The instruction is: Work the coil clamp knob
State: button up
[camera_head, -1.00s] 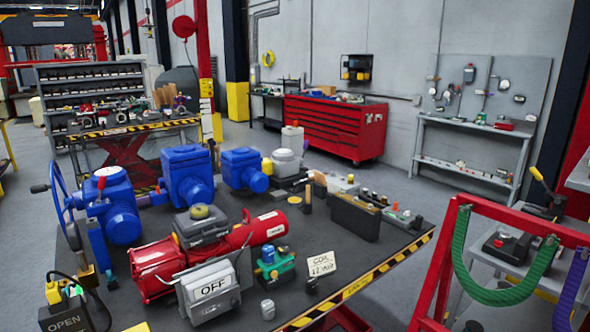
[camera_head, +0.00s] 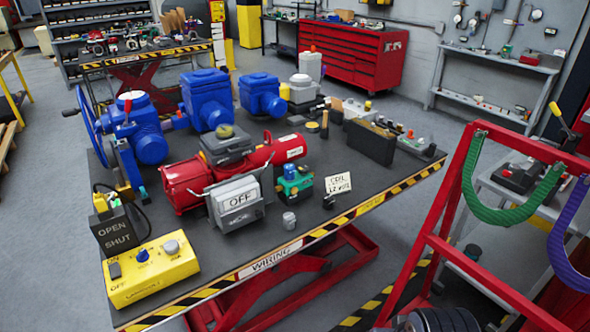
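A small solenoid valve with a green body and a blue top (camera_head: 293,182) stands on the dark table (camera_head: 240,250), near its front edge. The blue part on top looks like a coil with a knob, but it is too small to tell the knob's shape or how it is turned. A white card reading "COIL" and "12 VDC" (camera_head: 338,183) stands just right of the valve. My gripper is not in view, so its state and distance from the valve do not show.
A red actuator (camera_head: 184,184), a grey box marked OFF (camera_head: 238,202) and a small grey cylinder (camera_head: 289,221) stand around the valve. A yellow control box (camera_head: 150,270) sits front left. A red rack with hoses (camera_head: 445,215) stands at right.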

aim_at(301, 168)
jog(key=i+u, duration=0.3)
jog(key=i, duration=0.2)
jog(key=i+l+u, duration=0.25)
jog(key=i, duration=0.2)
jog(key=i+l+u, duration=0.3)
jog(key=i, duration=0.15)
jog(key=i+j, duration=0.05)
jog(key=j, duration=0.05)
